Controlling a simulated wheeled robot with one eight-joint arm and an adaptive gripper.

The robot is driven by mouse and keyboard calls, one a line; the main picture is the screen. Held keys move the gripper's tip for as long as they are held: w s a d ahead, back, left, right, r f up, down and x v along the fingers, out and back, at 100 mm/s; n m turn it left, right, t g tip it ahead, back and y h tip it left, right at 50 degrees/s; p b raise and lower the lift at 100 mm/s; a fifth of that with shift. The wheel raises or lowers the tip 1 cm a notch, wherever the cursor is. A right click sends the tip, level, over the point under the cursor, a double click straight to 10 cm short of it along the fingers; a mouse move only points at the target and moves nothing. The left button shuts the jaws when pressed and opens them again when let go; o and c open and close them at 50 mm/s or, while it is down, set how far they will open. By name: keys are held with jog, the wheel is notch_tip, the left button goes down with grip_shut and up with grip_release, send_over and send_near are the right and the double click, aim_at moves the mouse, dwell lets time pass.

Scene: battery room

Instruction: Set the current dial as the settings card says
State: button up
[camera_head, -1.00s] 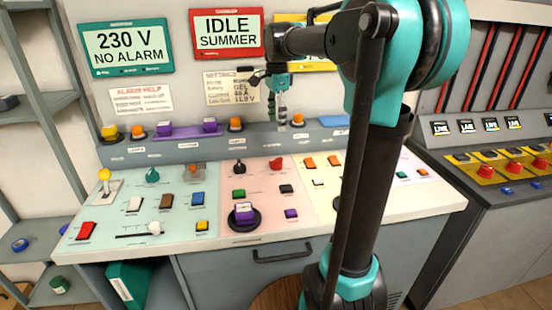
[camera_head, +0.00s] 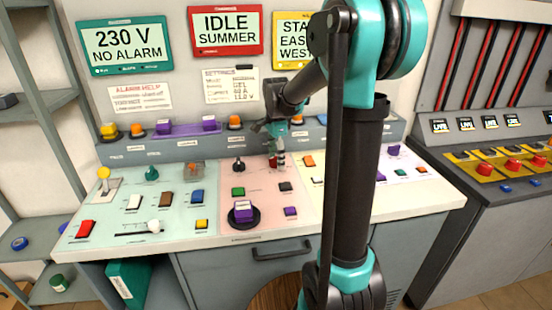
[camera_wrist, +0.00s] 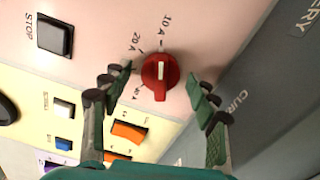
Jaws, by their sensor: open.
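The current dial (camera_wrist: 160,76) is a round red knob on the pink panel. Its white line points toward the 10 A mark; 20 A and what looks like 40 A are printed to its left, the last beside my finger. My gripper (camera_wrist: 159,82) is open, with one finger on each side of the dial; I see no clear contact. In the head view my gripper (camera_head: 278,160) hides most of the dial. The settings card (camera_head: 231,86) hangs on the back wall; its current line is too small to read surely.
A black STOP button (camera_wrist: 54,36) and orange switches (camera_wrist: 128,131) sit near the dial. A black knob (camera_head: 239,164) stands left of my gripper. A purple button (camera_head: 243,211) is nearer the front. A grey raised ledge (camera_head: 135,148) runs along the back.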

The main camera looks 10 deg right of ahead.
jog(key=c, duration=1.2)
jog(key=shift+o, duration=0.2)
